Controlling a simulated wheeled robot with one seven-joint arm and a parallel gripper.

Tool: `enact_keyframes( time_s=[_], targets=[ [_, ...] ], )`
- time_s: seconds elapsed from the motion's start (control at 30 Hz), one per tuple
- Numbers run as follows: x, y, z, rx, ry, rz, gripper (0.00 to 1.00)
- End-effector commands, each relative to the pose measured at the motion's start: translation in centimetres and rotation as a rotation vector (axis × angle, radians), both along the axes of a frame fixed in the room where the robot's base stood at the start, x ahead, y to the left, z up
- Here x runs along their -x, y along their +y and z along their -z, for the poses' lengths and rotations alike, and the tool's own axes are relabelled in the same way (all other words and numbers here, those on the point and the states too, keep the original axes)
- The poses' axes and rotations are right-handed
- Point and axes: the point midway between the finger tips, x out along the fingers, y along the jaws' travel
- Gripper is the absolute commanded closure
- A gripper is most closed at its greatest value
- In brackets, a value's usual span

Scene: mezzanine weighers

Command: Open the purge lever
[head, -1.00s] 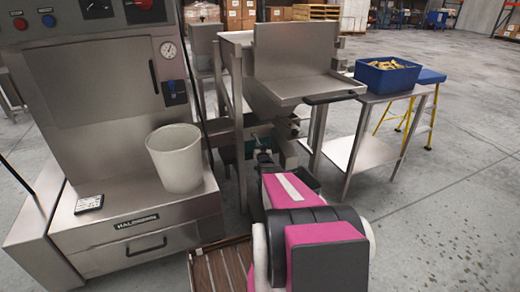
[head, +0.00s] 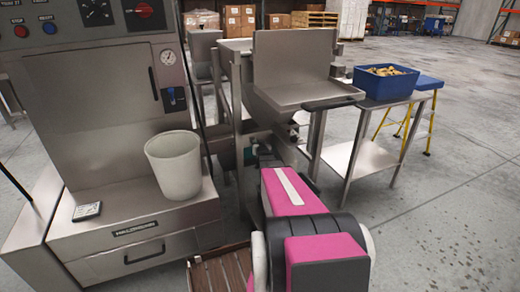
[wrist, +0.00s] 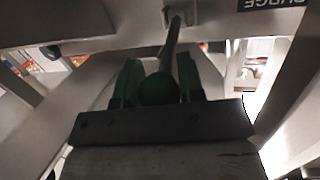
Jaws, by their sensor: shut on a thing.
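The purge lever (wrist: 171,45) shows in the wrist view as a dark rod running down from a bracket on the weigher's underside to a rounded green knob (wrist: 158,89). My gripper (wrist: 160,82) has its two green fingers on either side of the knob, shut on it. A dark label reading PURGE (wrist: 272,4), upside down, is at the top right of the wrist view. In the head view my arm reaches below the steel weigher (head: 292,65) and hides the lever and most of the gripper.
A steel cabinet (head: 95,110) bearing a white bucket (head: 173,165) stands close on the left. Steel frame legs surround the gripper's space. A side table (head: 370,150) with a blue bin (head: 386,84) is on the right. The floor at the front right is clear.

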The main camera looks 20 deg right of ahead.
Motion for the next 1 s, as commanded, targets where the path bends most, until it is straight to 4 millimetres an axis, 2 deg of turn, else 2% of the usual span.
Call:
enact_keyframes(
  time_s=[0.1, 0.27, 1.0],
  targets=[
    [-0.39, 0.01, -0.98, 0.001, -0.009, -0.001, 1.00],
    [-0.66, 0.04, -1.44, 0.001, -0.009, -0.001, 1.00],
    [-0.83, 0.09, -1.38, 0.002, -0.007, -0.003, 1.00]
  ],
)
